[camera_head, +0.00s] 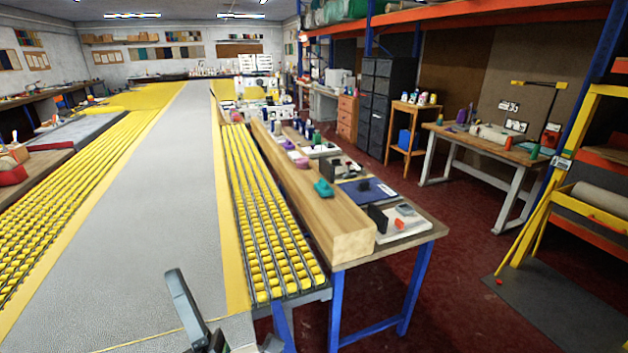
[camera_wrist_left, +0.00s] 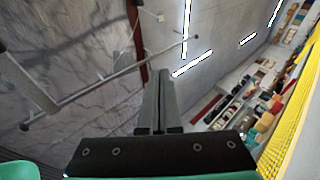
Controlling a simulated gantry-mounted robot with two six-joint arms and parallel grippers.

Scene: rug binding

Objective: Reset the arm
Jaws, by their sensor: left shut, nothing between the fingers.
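My left gripper (camera_head: 178,280) shows at the bottom of the head view, its dark grey fingers pointing up over the near end of the grey rug (camera_head: 170,190). In the left wrist view the fingers of my left gripper (camera_wrist_left: 161,80) are pressed together with nothing between them. That view looks up past the fingers at the ceiling and its lights. My right gripper is in neither view.
Yellow roller beds (camera_head: 268,220) flank the rug. A wooden beam (camera_head: 310,190) and a blue-legged bench (camera_head: 420,232) with tools and a teal object (camera_head: 323,188) stand right of it. A workbench (camera_head: 485,140) is farther right. The dark red floor (camera_head: 450,240) between is open.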

